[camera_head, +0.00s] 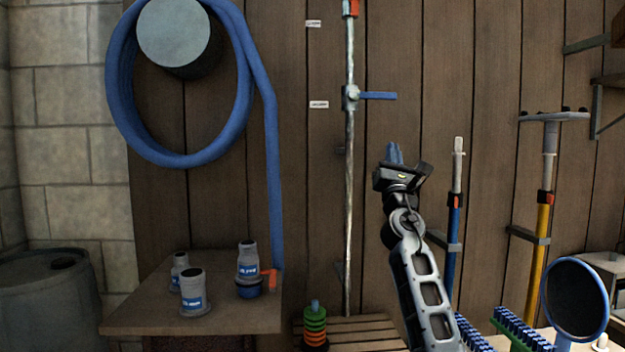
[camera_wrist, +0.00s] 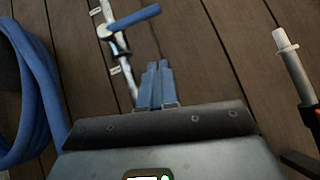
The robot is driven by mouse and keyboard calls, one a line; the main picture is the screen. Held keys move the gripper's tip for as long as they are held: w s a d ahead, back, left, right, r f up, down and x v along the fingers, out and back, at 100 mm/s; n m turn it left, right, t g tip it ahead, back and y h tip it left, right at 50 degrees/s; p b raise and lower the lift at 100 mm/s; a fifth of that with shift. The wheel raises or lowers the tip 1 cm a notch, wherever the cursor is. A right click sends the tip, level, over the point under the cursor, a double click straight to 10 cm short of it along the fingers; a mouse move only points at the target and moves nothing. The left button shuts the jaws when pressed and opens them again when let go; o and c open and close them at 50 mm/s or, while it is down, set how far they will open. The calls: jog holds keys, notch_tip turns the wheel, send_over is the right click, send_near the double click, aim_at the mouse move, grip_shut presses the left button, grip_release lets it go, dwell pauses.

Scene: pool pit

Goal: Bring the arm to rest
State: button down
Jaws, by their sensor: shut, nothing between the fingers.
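My gripper (camera_head: 394,153) is raised in front of the wooden plank wall (camera_head: 420,60), with its blue fingers pointing up. In the wrist view my gripper (camera_wrist: 157,70) has its two blue fingers together, shut and empty. It stands to the right of the metal pipe (camera_head: 350,200) and below the blue valve lever (camera_head: 378,96) in the head view. The lever (camera_wrist: 134,20) also shows above the fingers in the wrist view. I cannot tell how far the fingers are from the wall.
A blue hose (camera_head: 272,150) hangs coiled at left. A wooden shelf (camera_head: 130,322) below it holds several grey fittings. Poles, one blue (camera_head: 454,220) and one yellow (camera_head: 541,245), hang at right. Blue-bristled brushes (camera_head: 515,325) and a round blue-rimmed thing (camera_head: 575,300) are at lower right.

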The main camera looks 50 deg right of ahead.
jog(key=w+a+f+m+t+y, duration=0.2)
jog(key=a+f+y, duration=0.3)
jog(key=a+f, duration=0.65)
jog(key=w+a+f+m+t+y, duration=0.25)
jog(key=a+f+y, duration=0.25)
jog(key=a+f, duration=0.65)
jog(key=s+a+f+m+y, duration=0.35)
jog(key=a+f, duration=0.45)
jog(key=f, duration=0.3)
jog(key=s+a+f+m+y, duration=0.2)
jog(key=s+a+f+y, duration=0.1)
jog(key=s+a, duration=0.4)
jog(key=s+a+f+m+y, duration=0.2)
jog(key=s+a+f+y, duration=0.1)
jog(key=s+a, duration=0.35)
jog(key=s+a+r+m+g+y, duration=0.1)
jog(key=s+a+m+y, duration=0.1)
jog(key=s, duration=0.6)
jog(key=s+a+r+m+g+y, duration=0.1)
jog(key=s+a+m+y, duration=0.1)
jog(key=s+a+m, duration=0.3)
jog(key=s+m, duration=0.1)
jog(key=s, duration=0.2)
jog(key=shift+s+a+g, duration=0.2)
jog(key=shift+s+g, duration=0.15)
jog(key=shift+s, duration=0.05)
